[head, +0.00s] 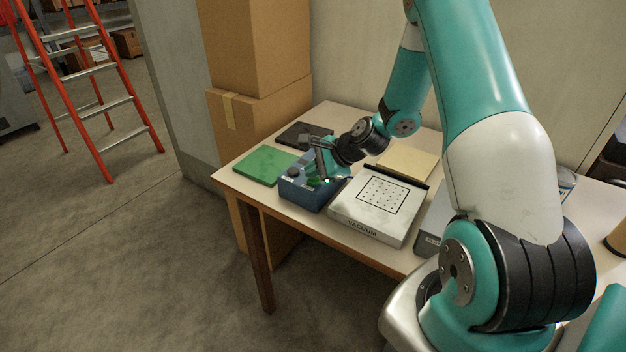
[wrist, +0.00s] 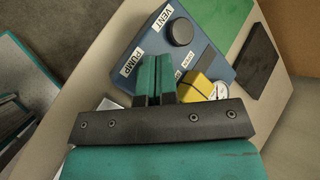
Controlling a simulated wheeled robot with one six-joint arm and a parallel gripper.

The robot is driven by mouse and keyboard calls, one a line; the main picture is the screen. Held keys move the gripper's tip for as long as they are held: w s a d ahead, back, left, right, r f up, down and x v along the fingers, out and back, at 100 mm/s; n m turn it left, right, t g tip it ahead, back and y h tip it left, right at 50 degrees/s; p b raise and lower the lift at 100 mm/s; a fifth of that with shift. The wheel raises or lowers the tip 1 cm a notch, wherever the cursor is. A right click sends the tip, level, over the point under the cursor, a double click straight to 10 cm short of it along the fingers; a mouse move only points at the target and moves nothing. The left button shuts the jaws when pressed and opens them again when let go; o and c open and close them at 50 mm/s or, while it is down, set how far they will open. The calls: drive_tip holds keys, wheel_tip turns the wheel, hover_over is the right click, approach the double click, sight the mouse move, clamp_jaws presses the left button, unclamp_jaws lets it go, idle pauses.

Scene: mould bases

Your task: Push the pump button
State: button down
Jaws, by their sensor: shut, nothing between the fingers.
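The blue control box (head: 299,194) stands on the table near its front edge. In the wrist view the box (wrist: 208,58) shows white labels, PUMP (wrist: 131,62) and VENT (wrist: 162,17), and a round black knob (wrist: 180,32) near VENT. My gripper (head: 318,179) is over the box. In the wrist view its green fingers (wrist: 155,78) are together and empty, with their tips over the box beside the PUMP label. I cannot make out a pump button; the fingers cover that part of the box. Whether the tips touch the box I cannot tell.
A white box marked VACUUM (head: 372,222) stands right of the blue box. A green plate (head: 262,167) lies to its left, a black plate (head: 296,134) behind. A yellow piece (wrist: 195,86) and round gauge (wrist: 219,90) are close to my fingers. Cardboard boxes (head: 262,105) stand behind the table.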

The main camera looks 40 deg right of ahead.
sight(313, 180)
drive_tip(key=shift+r+p, duration=2.55)
drive_tip(key=shift+r, duration=0.45)
